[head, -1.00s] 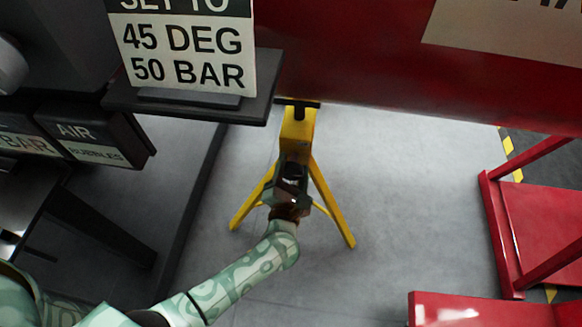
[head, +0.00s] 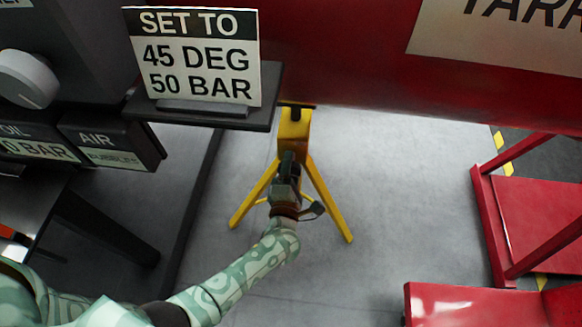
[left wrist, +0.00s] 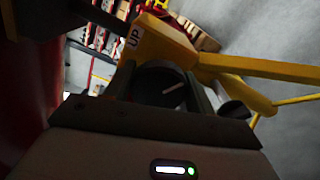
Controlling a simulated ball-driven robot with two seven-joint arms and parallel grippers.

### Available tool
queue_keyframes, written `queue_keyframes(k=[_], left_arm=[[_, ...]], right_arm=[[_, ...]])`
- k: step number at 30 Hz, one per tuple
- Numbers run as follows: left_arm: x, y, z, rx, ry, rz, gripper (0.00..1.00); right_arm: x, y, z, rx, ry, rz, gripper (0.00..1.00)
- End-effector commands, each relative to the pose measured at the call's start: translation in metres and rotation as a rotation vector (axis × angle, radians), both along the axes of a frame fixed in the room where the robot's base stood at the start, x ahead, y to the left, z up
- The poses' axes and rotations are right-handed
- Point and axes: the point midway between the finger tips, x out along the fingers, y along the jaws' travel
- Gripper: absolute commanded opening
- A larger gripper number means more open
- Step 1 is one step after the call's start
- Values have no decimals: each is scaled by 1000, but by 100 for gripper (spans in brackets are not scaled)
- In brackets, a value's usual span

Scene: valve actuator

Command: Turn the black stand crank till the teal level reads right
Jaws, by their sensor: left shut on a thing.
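The yellow stand (head: 294,128) stands on splayed legs under the red body in the head view. My left gripper (head: 288,168) is at the front of its post. In the left wrist view, my left gripper (left wrist: 160,78) is shut on the round black crank (left wrist: 160,82), which carries a pale line, with one finger on each side. The yellow stand (left wrist: 165,42) shows beyond it with an "UP" label. The crank is mostly hidden by my gripper in the head view. I cannot make out a teal level in either view. My right gripper is not in view.
A sign (head: 197,58) reading "SET TO 45 DEG 50 BAR" stands on a dark shelf (head: 262,112) at upper left. The large red body (head: 345,60) overhangs the stand. A red frame (head: 545,215) is at the right. Grey floor (head: 400,170) around the stand is clear.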

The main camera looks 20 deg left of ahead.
Motion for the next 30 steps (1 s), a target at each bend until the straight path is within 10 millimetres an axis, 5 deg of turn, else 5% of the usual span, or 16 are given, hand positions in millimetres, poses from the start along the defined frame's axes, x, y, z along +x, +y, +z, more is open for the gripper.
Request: queue_keyframes(k=[12,13,15,30], left_arm=[[-1,-1,-2,4,7,-2,32],[-1,-1,-2,3,7,-2,63],[-1,-1,-2,3,6,-1,76],[-4,-3,-1,3,3,0,76]], right_arm=[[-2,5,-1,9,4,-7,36],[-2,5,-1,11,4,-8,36],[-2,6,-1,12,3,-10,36],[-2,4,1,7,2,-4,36]])
